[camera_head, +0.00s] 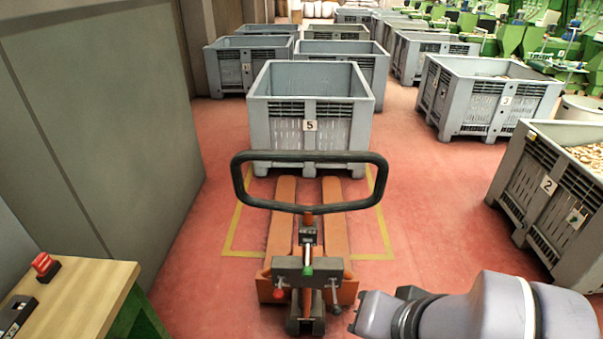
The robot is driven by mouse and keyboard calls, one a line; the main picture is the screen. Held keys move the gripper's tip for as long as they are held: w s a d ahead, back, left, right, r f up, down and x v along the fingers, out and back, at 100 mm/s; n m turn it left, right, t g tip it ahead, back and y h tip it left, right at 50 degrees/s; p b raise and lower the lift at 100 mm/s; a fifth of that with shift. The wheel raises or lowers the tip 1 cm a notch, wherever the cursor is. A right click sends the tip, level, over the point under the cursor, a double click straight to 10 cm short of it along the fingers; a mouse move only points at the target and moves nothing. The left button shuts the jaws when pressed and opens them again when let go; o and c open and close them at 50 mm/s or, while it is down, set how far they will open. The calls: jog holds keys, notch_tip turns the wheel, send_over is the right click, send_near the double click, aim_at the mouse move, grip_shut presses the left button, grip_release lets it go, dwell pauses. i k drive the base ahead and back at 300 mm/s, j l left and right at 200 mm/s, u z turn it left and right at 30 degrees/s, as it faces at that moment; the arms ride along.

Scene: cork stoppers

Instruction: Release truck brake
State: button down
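An orange pallet truck (307,282) stands in front of me, with its black loop handle (310,208) raised toward me. Its forks (334,230) point away, toward the grey crate marked 5. I cannot tell which of these is the brake. My arm (480,310) comes in at the lower right, with its end just right of the truck's front. My gripper's fingers are not visible.
Crate 5 (312,143) stands on the red floor, inside or at a yellow outline (235,228). Crates 3 (490,110) and 2 (530,200) stand at right.

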aim_at(278, 293)
jog(key=i+j+u, duration=0.1)
jog(key=u, duration=0.25)
jog(key=i+j+u, duration=0.1)
jog(key=u, duration=0.25)
jog(key=i+u, duration=0.3)
jog(key=k+j, duration=0.05)
jog(key=k, duration=0.05)
